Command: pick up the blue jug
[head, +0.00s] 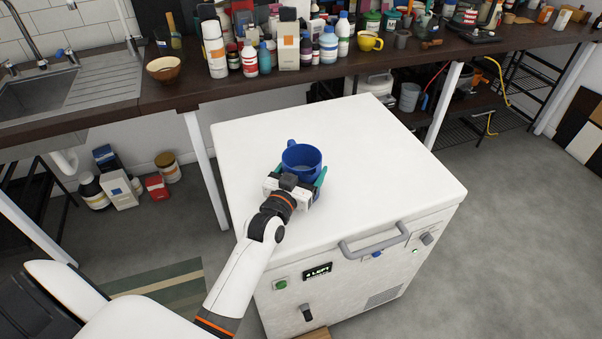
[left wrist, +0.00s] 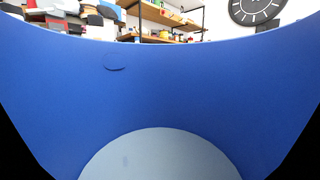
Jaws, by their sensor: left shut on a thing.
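The blue jug (head: 303,157) is on the white top of the appliance in the head view, upright, with its handle at its back left. I cannot tell whether its base touches the top. My left gripper (head: 296,182) is shut on the jug from the near side, with green-tipped fingers on either side of it. In the left wrist view the blue jug (left wrist: 160,85) fills most of the picture, so the fingertips cannot be made out there. My right gripper is not in view.
The white appliance top (head: 390,160) is clear around the jug. A grey handle bar (head: 373,243) sticks out at its front. Behind it a dark counter (head: 190,92) holds a crowded row of bottles, boxes and a yellow cup (head: 369,42). A wooden bowl (head: 163,69) stands by the sink.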

